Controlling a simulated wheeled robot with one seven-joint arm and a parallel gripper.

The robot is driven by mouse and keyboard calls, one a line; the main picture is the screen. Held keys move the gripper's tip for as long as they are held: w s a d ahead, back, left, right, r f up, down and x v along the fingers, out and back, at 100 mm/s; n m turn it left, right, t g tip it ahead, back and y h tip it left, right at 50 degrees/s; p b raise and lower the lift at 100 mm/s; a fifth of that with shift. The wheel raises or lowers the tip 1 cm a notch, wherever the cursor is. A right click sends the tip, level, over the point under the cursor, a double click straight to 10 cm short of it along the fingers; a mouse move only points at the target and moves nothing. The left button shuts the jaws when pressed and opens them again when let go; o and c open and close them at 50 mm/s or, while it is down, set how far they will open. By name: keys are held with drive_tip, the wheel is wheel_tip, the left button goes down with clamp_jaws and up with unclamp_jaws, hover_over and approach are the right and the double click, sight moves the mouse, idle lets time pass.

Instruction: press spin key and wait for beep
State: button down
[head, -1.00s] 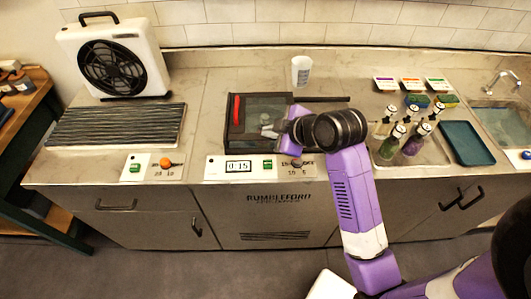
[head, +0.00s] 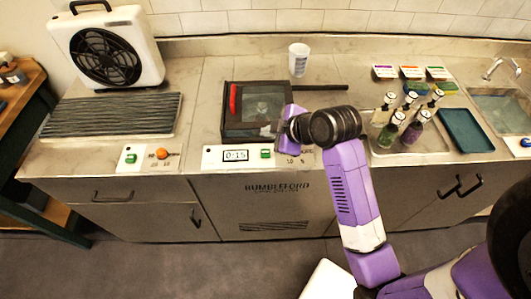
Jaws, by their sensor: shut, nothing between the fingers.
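The spinner (head: 228,133) is a dark, clear-lidded box with a red handle, set in the counter. Its white control panel (head: 212,158) is on the counter's front edge, with a display (head: 235,155) that appears to read 0:15. A green key (head: 265,153), which looks like the spin key, is right of the display and looks uncovered. My gripper (head: 278,133) is shut and empty, above and slightly right of the green key, by the box's front right corner. Its fingertips are small and partly hidden by my wrist, and I see no contact with the key.
A fan (head: 108,50) stands behind a ribbed rack (head: 110,116) at left, with another panel (head: 146,158) in front. A white cup (head: 299,60) is behind the box. Bottles on a tray (head: 430,148), a teal mat (head: 466,131) and a sink (head: 503,112) are at right.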

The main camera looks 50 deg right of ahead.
drive_tip(key=b, duration=0.3)
hover_over(268, 154)
wheel_tip(268, 154, down, 4)
drive_tip(key=shift+f, duration=0.1)
drive_tip(key=shift+f+b, duration=0.5)
drive_tip(key=shift+f, duration=0.35)
drive_tip(key=shift+f, duration=0.1)
idle(1.0)
drive_tip(key=shift+f, duration=0.3)
